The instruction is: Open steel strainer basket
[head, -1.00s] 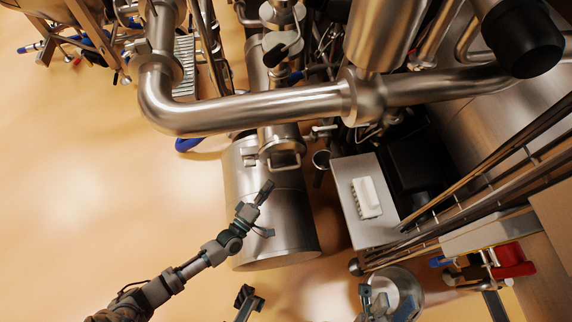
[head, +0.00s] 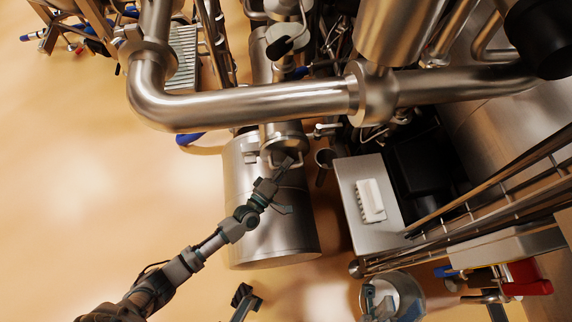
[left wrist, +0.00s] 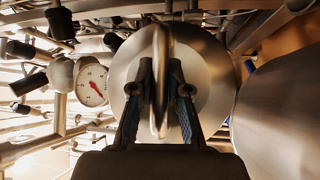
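The steel strainer basket is a round steel fitting (head: 283,136) with a loop handle on the drum's upper end in the head view. My left gripper (head: 289,166) reaches its handle from the lower left. In the left wrist view the handle (left wrist: 160,75) stands edge-on before a round steel face (left wrist: 205,75). The fingers of my left gripper (left wrist: 160,70) are on both sides of the handle, with narrow gaps showing, so they look open around it.
A large steel drum (head: 270,225) lies below the fitting. A thick steel pipe (head: 240,103) crosses above. A steel box (head: 388,236) with a white block (head: 371,200) stands at right. A dial gauge (left wrist: 92,84) is left of the handle. Open floor (head: 100,170) lies to the left.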

